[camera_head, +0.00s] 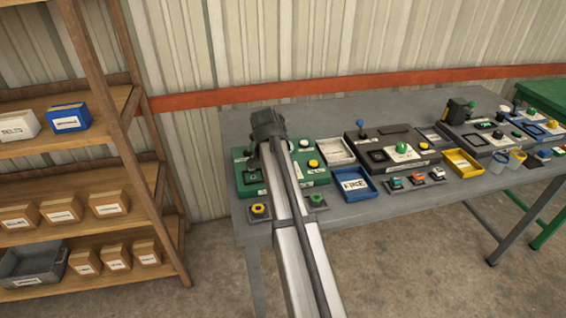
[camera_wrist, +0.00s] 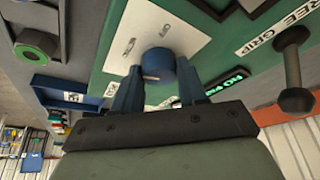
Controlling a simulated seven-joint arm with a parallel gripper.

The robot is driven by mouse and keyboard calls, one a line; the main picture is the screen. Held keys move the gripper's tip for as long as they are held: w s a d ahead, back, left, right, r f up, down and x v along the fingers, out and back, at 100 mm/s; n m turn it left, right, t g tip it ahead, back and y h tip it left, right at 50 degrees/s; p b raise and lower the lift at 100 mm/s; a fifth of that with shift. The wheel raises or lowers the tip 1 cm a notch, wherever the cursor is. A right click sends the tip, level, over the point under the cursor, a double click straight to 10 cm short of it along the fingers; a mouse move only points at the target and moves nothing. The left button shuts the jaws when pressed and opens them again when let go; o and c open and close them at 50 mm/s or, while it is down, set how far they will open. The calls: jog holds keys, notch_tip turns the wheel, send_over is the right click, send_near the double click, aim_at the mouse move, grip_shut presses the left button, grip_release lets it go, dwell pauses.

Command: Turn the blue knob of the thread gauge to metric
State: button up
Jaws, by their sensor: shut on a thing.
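The green panel (camera_head: 312,179) sits at the left end of the grey table, and my arm covers part of it. In the wrist view the blue knob (camera_wrist: 160,63) stands on a white plate (camera_wrist: 180,22) with small dark markings I cannot read. A short light line shows on the knob's near side. My gripper (camera_wrist: 158,76) is shut on the knob, one finger on each side. In the head view my gripper (camera_head: 268,127) is over the panel's left part and hides the knob. I cannot tell which marking the knob points to.
A dark round-ended post (camera_wrist: 294,75) stands right of my gripper, near a "FREE GRIP" label (camera_wrist: 270,45). A blue tray (camera_head: 352,185) and a white tray (camera_head: 336,151) are right of the panel. Other control boxes line the table. A wooden shelf (camera_head: 125,120) stands left.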

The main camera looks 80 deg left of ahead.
jog(key=shift+a+m+h, duration=0.1)
jog(key=shift+m+h, duration=0.2)
jog(key=shift+m, duration=0.6)
jog(key=shift+t, duration=0.3)
jog(key=o, duration=1.1)
jog(key=shift+c, duration=0.2)
jog(key=v, duration=1.4)
jog(key=shift+w+f, duration=0.1)
